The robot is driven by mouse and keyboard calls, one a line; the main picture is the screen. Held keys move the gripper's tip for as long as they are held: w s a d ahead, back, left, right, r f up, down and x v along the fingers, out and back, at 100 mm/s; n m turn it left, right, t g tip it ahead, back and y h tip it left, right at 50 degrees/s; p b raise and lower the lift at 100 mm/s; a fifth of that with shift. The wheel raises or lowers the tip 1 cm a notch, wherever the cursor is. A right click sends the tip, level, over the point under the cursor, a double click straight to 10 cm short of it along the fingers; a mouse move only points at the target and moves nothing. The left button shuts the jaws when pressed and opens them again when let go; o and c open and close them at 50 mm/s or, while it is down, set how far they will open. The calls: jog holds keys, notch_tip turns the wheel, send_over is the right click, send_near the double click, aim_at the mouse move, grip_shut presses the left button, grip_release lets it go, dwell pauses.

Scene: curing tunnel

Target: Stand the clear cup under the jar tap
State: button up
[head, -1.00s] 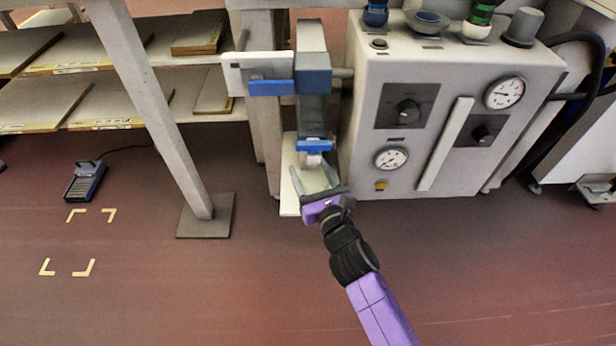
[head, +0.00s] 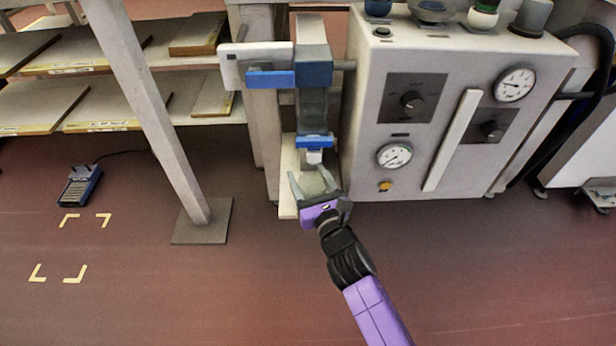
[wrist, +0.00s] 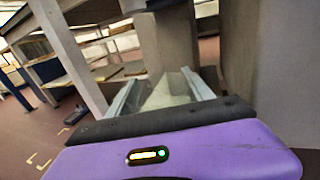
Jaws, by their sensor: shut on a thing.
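My gripper (head: 314,182) is shut on the clear cup (head: 314,184), which is pale and hard to make out between the two grey fingers. The cup also shows between the fingers in the wrist view (wrist: 166,95). The jar (head: 312,108) is dark, see-through and has a blue top, with a blue tap (head: 314,142) and a pale spout at its lower end. The cup is just below the spout in the head view, over or on a pale base plate (head: 287,195). I cannot tell whether it touches the plate.
A grey machine (head: 440,150) with gauges and knobs stands close to the right of the jar. A slanted post (head: 155,110) with a floor plate and board-laden shelves (head: 95,115) are at left. A blue pedal (head: 79,186) lies on the floor. Open floor lies in front.

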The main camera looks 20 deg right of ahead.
jog(key=o, duration=1.3)
jog(key=shift+o, duration=0.2)
jog(key=shift+r, duration=0.1)
jog(key=s+p, duration=0.2)
jog(key=s, duration=1)
